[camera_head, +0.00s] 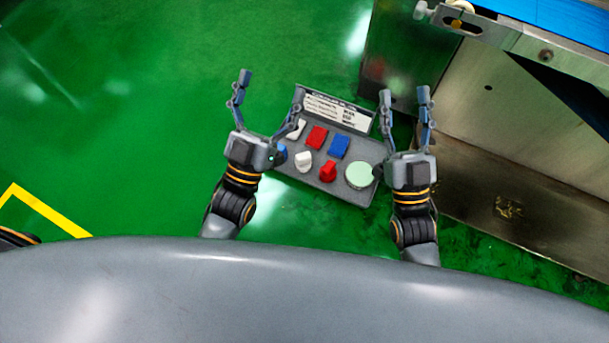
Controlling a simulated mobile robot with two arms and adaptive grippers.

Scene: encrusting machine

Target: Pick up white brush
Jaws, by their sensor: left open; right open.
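Two small white items are on a grey tray or board (345,197) in the head view. One white item (297,129) is at the board's upper left, partly behind a finger of my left gripper. The other white item (304,161) is in the lower row. I cannot tell from their shapes which is the white brush. My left gripper (271,85) is open and empty, at the board's left edge, with one finger overlapping it in view. My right gripper (404,95) is open and empty, just right of the board.
The board also bears a red item (317,137), a blue item (339,146), another red item (328,171), a pale green disc (359,175) and a label (337,113). A metal machine (500,110) stands at the right. Green floor (130,120) is clear at the left.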

